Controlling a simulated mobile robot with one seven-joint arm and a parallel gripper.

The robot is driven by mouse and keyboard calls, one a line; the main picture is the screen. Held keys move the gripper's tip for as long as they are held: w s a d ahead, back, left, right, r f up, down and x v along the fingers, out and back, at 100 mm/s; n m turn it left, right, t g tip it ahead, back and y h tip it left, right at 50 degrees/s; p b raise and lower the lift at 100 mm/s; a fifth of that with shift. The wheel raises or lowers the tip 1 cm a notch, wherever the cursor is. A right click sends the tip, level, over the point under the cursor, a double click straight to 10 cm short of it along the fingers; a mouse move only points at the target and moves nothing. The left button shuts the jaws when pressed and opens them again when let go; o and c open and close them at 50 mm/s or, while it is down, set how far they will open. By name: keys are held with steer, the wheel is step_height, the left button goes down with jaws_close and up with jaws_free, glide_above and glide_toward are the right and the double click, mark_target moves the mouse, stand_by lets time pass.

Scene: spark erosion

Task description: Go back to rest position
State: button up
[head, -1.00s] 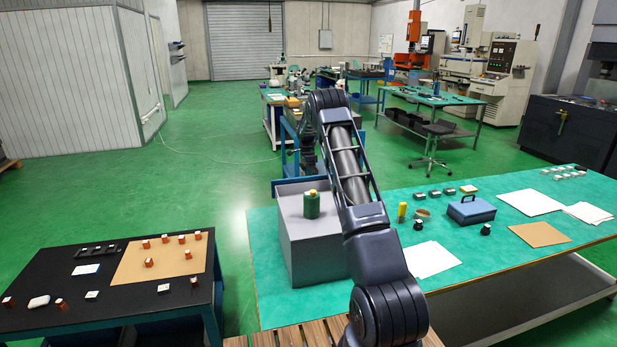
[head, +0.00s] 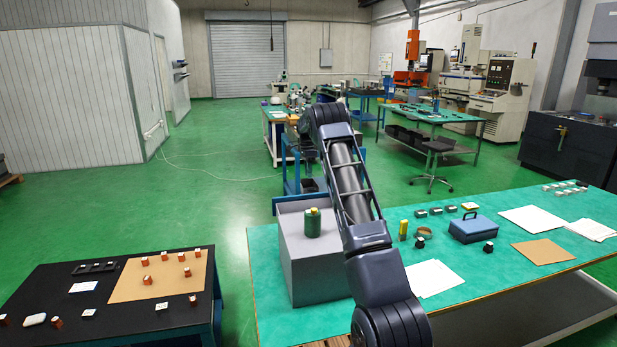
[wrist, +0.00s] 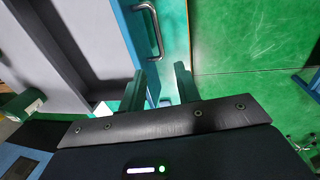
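My gripper (wrist: 160,86) shows in the wrist view with its two green-grey fingers apart and nothing between them. The gripper itself cannot be made out there, hidden behind the arm.
A grey block (head: 318,267) bearing a green bottle (head: 312,224) stands on the green table (head: 470,270), left of my arm. A blue box (head: 473,229) and papers lie to the right. A black table (head: 60,300) with small parts stands left. Green floor (head: 215,190) between is clear.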

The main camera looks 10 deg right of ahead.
steer(key=s+a+r+n+t, duration=0.15)
steer(key=s+r+n, duration=0.25)
steer(key=s+r, duration=0.85)
steer(key=s+a+r+n+t, duration=0.15)
steer(key=s+r+n, duration=0.25)
steer(key=s+r, duration=0.9)
steer(key=s+a+f+n+t, duration=0.15)
steer(key=s+n, duration=0.35)
steer(key=s, duration=1.5)
steer(key=s+f+n+t, duration=0.1)
steer(key=s+f, duration=0.3)
steer(key=s, duration=0.5)
steer(key=s+a+f+n+t, duration=0.1)
steer(key=s+f+n, duration=0.2)
steer(key=s, duration=0.6)
steer(key=shift+s+f+n, duration=0.15)
steer(key=shift+f+n, duration=0.25)
steer(key=shift+f, duration=0.1)
